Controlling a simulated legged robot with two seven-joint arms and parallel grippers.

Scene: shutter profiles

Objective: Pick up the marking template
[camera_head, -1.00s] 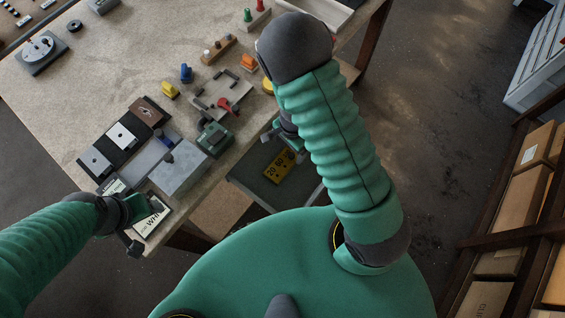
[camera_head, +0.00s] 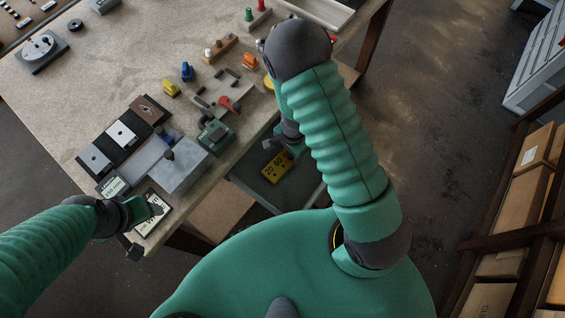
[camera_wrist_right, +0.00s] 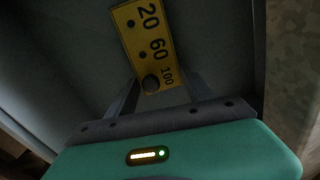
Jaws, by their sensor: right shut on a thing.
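The marking template is a yellow plate (camera_head: 275,168) with black numbers and holes, over the grey tray (camera_head: 262,188) below the bench edge. In the right wrist view the template (camera_wrist_right: 142,32) shows 20, 60 and 100, with a dark round knob at its near end. My right gripper (camera_head: 289,149) is at the template's upper right end in the head view. In the wrist view its fingers (camera_wrist_right: 152,88) are shut at the knob end. I cannot tell whether the template touches the tray. My left gripper (camera_head: 138,222) is over a white card at the bench corner, its jaw state unclear.
The bench holds a grey block (camera_head: 183,172), a green clamp-like tool (camera_head: 215,133), a frame with a red handle (camera_head: 226,102) and dark plates (camera_head: 121,134). Shelves with cardboard boxes (camera_head: 532,185) stand at right. Floor between the bench and shelves is open.

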